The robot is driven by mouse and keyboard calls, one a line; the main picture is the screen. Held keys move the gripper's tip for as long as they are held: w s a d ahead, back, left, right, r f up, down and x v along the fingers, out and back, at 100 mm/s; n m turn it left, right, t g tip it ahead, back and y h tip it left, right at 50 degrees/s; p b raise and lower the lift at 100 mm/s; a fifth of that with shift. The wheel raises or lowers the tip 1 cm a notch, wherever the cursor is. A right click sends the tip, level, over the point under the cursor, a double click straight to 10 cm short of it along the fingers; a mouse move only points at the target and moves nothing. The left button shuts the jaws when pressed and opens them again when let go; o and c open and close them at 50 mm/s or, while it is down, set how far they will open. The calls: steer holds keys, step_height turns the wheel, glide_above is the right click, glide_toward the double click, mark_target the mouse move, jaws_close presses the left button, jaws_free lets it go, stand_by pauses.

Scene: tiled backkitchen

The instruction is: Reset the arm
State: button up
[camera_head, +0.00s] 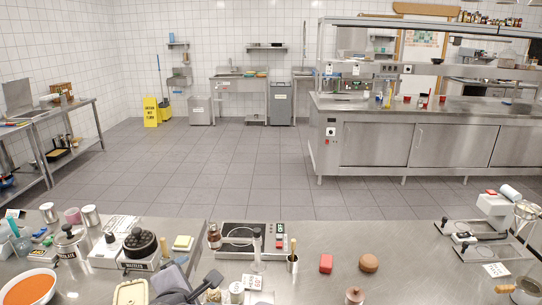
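A dark grey, angular form (188,288) rises at the bottom edge, left of centre, over the near steel counter. It looks like part of my arm with my gripper, but the frame cuts it off. I cannot make out two separate fingertips or anything held between them. A cream-coloured block-like item (131,292) is close to its left side; I cannot tell if they touch.
The near counter (330,234) is crowded at left with an orange-filled bowl (29,288), metal canisters and small appliances. Metal equipment (494,226) is at right. The counter's right-centre is clearer.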

steer(key=d+f+m+g+h, duration=0.35)
steer(key=d+m, duration=0.65)
steer(key=d, duration=0.8)
steer(key=s+d+f+m+g, duration=0.1)
steer(key=s+d+f+m, duration=0.1)
steer(key=s+d+m, duration=0.1)
steer(key=s+d+f+m+g, duration=0.2)
steer(key=s+d+m, duration=0.1)
steer(key=d+m, duration=0.1)
steer(key=s+d+f+m+g, duration=0.2)
steer(key=s+d+f+m, duration=0.1)
steer(key=s+d, duration=0.1)
steer(key=shift+d+f+m+y, duration=0.1)
steer(key=shift+d+m+y, duration=0.3)
steer(key=shift+d, duration=0.5)
steer(key=s+d+f+m+g+y+b, duration=0.1)
steer(key=s+d+f+m+g, duration=0.1)
steer(key=s+f+m, duration=0.2)
steer(key=s, duration=0.3)
steer(key=shift+f, duration=0.3)
